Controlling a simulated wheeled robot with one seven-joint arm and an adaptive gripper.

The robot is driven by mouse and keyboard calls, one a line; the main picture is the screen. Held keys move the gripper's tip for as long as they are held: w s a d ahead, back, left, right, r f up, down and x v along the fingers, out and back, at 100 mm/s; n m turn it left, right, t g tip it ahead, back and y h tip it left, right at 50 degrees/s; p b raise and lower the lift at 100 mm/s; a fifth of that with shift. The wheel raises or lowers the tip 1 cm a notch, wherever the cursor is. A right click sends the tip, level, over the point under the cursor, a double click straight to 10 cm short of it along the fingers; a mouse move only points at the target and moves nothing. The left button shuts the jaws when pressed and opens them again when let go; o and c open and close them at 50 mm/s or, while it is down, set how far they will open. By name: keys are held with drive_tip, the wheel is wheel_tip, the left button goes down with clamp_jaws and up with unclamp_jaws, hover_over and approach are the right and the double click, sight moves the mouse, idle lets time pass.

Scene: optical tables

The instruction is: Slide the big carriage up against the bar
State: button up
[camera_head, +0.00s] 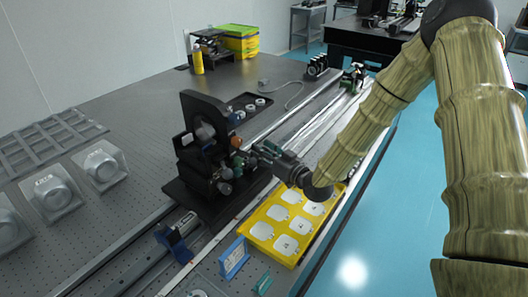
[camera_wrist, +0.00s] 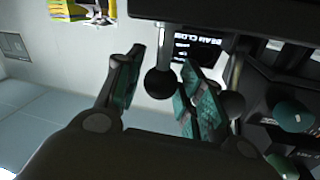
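The big carriage (camera_head: 205,200) is a black base with a tall black plate and a cluster of knobs, standing on the long rail. My gripper (camera_head: 262,154) is at its right side, near the knobs. In the wrist view my gripper (camera_wrist: 158,92) is open, with green-padded fingers on either side of a black ball knob (camera_wrist: 160,83) on a metal rod. A gap shows between the left finger and the ball; whether the right finger touches it is unclear. A blue-ended metal piece (camera_head: 176,234) lies by the rail, in front and left of the carriage; I cannot tell whether it is the bar.
A yellow tray (camera_head: 262,232) with white squares lies right of the carriage, below my arm. A blue upright piece (camera_head: 234,258) stands nearby. Clear mounts (camera_head: 101,165) stand at left. A yellow bottle (camera_head: 197,60) and yellow boxes (camera_head: 240,40) are at the back.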

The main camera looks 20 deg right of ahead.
drive_tip(key=v, duration=1.2)
idle(0.5)
